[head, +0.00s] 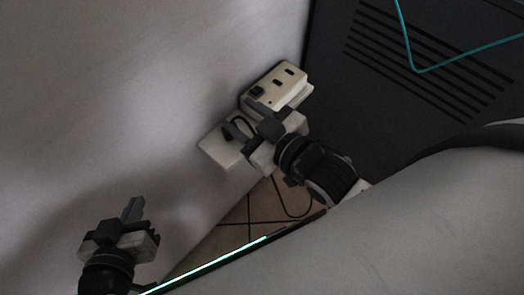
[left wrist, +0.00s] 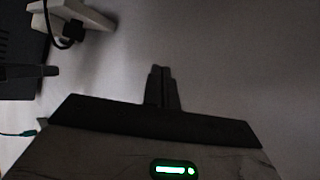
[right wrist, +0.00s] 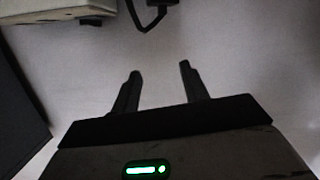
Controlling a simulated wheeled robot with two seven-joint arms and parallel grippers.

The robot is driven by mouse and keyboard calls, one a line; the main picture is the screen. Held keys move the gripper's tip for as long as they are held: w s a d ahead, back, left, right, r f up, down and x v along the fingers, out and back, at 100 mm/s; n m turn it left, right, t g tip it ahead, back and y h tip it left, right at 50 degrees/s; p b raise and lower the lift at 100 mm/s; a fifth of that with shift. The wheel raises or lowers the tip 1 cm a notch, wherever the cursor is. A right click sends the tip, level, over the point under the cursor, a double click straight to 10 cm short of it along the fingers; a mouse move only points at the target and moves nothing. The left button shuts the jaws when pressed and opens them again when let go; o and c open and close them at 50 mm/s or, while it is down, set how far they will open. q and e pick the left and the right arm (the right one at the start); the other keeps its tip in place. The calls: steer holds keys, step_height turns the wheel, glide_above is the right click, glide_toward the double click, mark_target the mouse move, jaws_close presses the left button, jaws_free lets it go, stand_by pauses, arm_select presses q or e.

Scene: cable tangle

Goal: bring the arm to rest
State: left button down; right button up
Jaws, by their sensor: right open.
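My right gripper (head: 246,118) is in front of a white socket strip (head: 285,83) in the head view and partly covers it. In the right wrist view its two fingers (right wrist: 160,74) stand apart with nothing between them. The strip's edge (right wrist: 50,10) and a black plug with a cord (right wrist: 158,8) show beyond the fingertips, apart from them. My left gripper (head: 133,210) is at the lower left of the head view, clear of the strip. In the left wrist view its fingers (left wrist: 161,72) are together with nothing visible between them.
A dark vented case (head: 430,75) stands at the right, with a teal cable (head: 417,68) across it. A dark cable (head: 278,195) lies on the brown tiled floor (head: 240,212).

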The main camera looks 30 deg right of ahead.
steer(key=s+f+m+g, duration=0.3)
steer(key=s+f, duration=0.2)
steer(key=f, duration=0.1)
steer(key=shift+s+d+m+g+h, duration=0.2)
steer(key=shift+d+m+g+h, duration=0.1)
steer(key=shift+d+m, duration=0.15)
arm_select(q)
steer(key=shift+g+y, duration=0.4)
steer(key=r+p, duration=0.2)
steer(key=p, duration=0.3)
steer(key=a+r+p, duration=0.1)
steer(key=r+p, duration=0.2)
steer(key=p, duration=0.3)
steer(key=shift+s, duration=0.15)
arm_select(e)
steer(key=shift+g+h, duration=0.4)
steer(key=r, duration=0.3)
steer(key=d+r, duration=0.1)
steer(key=r, duration=0.1)
steer(key=shift+s, duration=0.1)
